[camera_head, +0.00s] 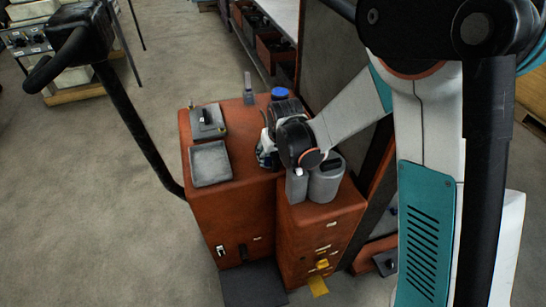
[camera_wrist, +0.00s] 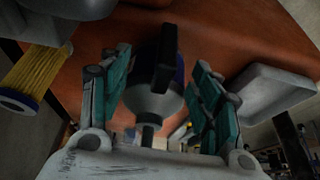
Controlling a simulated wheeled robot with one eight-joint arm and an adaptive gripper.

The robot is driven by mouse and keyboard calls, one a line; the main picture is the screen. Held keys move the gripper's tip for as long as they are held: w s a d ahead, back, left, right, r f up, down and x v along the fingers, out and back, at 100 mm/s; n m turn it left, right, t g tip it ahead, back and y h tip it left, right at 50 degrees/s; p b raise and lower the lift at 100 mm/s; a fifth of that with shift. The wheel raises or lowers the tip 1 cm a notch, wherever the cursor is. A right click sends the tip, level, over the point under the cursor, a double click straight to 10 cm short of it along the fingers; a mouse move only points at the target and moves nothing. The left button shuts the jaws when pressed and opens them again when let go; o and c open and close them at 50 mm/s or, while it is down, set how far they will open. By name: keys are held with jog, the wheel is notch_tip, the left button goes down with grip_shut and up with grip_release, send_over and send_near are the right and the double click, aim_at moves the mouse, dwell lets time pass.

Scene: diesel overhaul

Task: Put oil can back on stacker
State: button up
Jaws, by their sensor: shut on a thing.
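My gripper (camera_wrist: 157,95) has teal-lined fingers on both sides of a grey, cone-shaped can with a thin stem, apparently the oil can (camera_wrist: 147,104). A black upright part stands in front of it, and blue shows at its side. In the head view my gripper (camera_head: 267,148) is low over the right part of the larger orange-red cabinet top (camera_head: 240,160), and my arm hides most of what it holds. Whether the can touches the top is unclear. I cannot tell for sure which thing is the stacker.
A grey tray (camera_head: 210,164) and a dark flat block (camera_head: 207,122) lie left of my gripper. A blue-topped container (camera_head: 279,94) stands behind it. Grey canisters (camera_head: 326,180) stand in front on the smaller cabinet. A yellow spool (camera_wrist: 32,75) shows at left in the wrist view.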

jog(key=o, duration=1.5)
jog(key=shift+f, duration=0.15)
jog(key=p+v, duration=0.4)
jog(key=v, duration=0.8)
